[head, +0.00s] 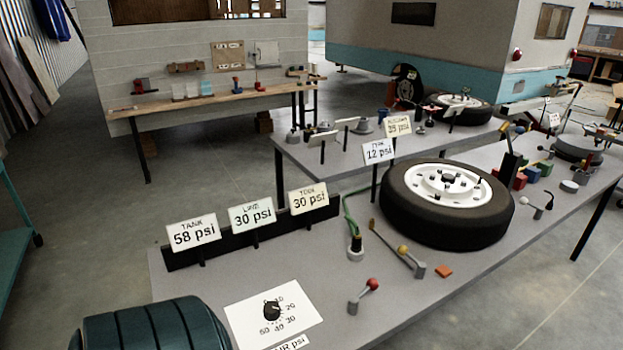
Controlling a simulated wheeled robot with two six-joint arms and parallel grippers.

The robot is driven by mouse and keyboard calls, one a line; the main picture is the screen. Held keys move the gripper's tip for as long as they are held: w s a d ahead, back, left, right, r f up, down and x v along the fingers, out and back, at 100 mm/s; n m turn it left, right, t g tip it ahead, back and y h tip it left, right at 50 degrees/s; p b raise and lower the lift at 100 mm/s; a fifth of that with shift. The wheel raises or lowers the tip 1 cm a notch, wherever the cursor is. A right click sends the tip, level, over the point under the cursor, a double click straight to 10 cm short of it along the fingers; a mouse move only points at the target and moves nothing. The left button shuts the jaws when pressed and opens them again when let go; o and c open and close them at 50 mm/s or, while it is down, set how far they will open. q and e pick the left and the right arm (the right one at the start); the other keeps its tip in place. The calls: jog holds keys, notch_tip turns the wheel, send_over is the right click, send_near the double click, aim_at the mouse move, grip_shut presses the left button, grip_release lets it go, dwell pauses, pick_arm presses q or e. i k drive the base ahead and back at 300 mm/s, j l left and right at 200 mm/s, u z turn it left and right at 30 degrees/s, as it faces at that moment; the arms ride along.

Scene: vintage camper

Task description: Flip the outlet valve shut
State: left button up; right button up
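No part is labelled as the outlet valve. Two small levers lie near the front edge of the near grey table (330,265). One is a short grey lever with a red knob (372,284), slanting up to the right from a round grey base. The other is a longer brown bar with a yellow ball (402,250), ending at a grey block. I cannot tell which is the outlet valve, or whether either is open or shut. A black dial (272,311) sits on a white card. Signs read tank 58 psi (193,233), line 30 psi (252,214) and 30 psi (308,198). Neither gripper shows.
A wheel with a black tyre (447,204) lies flat behind the levers, beside a 12 psi sign (378,152). A ribbed dark green cylinder (150,328) is at bottom left. An orange piece (444,271) lies right.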

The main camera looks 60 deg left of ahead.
aim_at(372, 283)
jog(key=u, duration=1.35)
